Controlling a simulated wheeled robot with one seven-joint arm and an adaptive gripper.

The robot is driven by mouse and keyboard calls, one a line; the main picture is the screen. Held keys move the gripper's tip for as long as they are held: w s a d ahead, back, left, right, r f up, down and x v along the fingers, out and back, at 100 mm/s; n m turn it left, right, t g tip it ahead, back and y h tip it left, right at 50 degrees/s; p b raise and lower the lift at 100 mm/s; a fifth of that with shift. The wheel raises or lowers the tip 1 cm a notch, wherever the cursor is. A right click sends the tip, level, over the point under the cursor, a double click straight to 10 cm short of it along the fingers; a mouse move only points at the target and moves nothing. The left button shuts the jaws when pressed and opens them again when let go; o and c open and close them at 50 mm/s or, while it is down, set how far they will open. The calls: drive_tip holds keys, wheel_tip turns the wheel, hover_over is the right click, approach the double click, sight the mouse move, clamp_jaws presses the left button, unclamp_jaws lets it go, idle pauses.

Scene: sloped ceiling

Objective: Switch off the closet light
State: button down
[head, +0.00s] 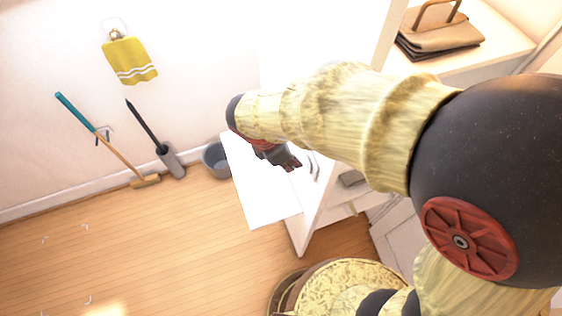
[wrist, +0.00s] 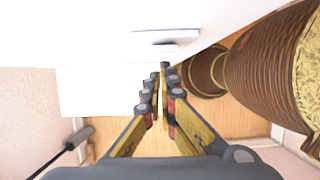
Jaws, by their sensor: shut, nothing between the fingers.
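My gripper (head: 289,163) is shut and empty, beside the white closet panel (head: 262,195) in the head view. In the wrist view its fingers (wrist: 163,72) lie together, pointing toward the white closet front (wrist: 95,60). A slim grey bar (wrist: 165,36), perhaps a handle or switch, sits on that white front just beyond the fingertips; I cannot tell whether they touch it. A small grey curved handle (head: 314,167) shows right of the gripper in the head view. No light switch or lamp can be clearly made out; my arm hides part of the closet.
A yellow towel (head: 130,60) hangs above. A brown bag (head: 440,38) lies on a shelf. The wooden floor (head: 130,245) at left is clear.

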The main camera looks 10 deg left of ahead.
drive_tip(key=shift+w+d, duration=0.2)
drive_tip(key=shift+r, duration=0.1)
drive_tip(key=shift+w+d+r+p, duration=0.15)
drive_tip(key=shift+w+d+p, duration=0.1)
drive_tip(key=shift+d+p, duration=0.2)
drive_tip(key=shift+r, duration=0.1)
drive_tip(key=shift+r+p, duration=0.75)
drive_tip(key=shift+a, duration=0.1)
